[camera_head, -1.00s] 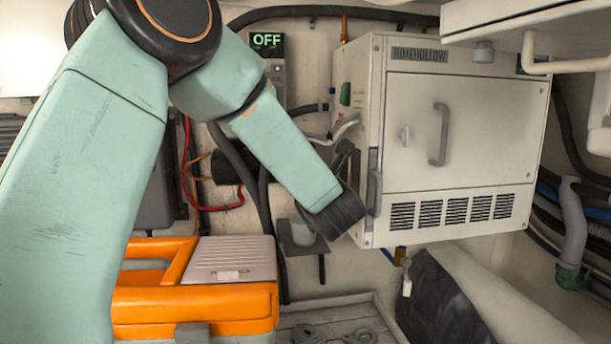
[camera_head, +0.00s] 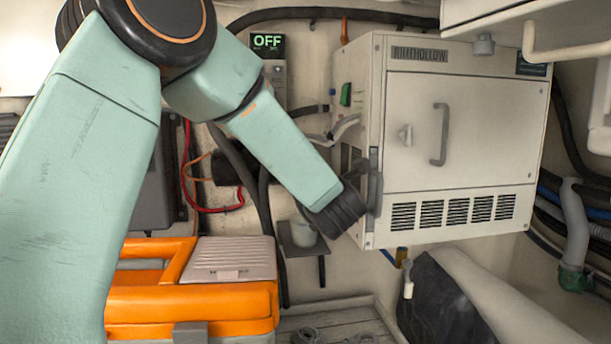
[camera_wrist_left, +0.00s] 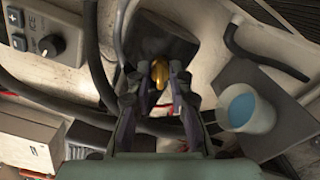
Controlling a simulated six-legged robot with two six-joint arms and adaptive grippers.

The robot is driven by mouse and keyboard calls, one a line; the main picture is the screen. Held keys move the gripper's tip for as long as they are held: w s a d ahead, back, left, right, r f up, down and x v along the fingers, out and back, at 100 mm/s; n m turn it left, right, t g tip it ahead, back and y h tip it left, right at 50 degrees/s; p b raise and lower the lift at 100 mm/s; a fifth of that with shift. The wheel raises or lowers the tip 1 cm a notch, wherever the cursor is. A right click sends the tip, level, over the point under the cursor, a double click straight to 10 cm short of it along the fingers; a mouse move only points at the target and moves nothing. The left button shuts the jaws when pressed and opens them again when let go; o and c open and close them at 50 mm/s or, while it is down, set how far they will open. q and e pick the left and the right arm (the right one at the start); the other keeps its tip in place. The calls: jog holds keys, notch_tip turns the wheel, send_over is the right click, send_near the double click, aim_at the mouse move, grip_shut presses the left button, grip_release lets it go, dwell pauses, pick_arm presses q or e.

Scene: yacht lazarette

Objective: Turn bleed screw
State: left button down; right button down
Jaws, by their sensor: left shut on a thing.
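In the left wrist view, a small brass-gold bleed screw (camera_wrist_left: 158,72) sits between the fingertips of my left gripper (camera_wrist_left: 159,80). The dark fingers are on either side of it and closed on it, covering part of it. In the head view, my left arm reaches from the left to the left side of a cream cabinet (camera_head: 460,125), its dark wrist low beside the cabinet's front left edge. The screw is hidden there. My right gripper is in neither view.
A cup (camera_wrist_left: 245,108) with blue contents stands on a small shelf (camera_head: 300,248) near my wrist. A display (camera_head: 267,43) reads OFF. An orange case (camera_head: 190,305) lies below. Hoses and a red cable (camera_head: 215,208) run along the wall.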

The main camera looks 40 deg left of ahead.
pick_arm(q)
jog(key=shift+w+r, duration=0.1)
jog(key=shift+r, duration=0.2)
jog(key=c, duration=1.6)
grip_release()
jog(key=o, duration=0.3)
jog(key=shift+d+f, duration=0.1)
jog(key=shift+d, duration=0.05)
jog(key=shift+o, duration=0.4)
jog(key=shift+f, duration=0.1)
jog(key=v, duration=1.2)
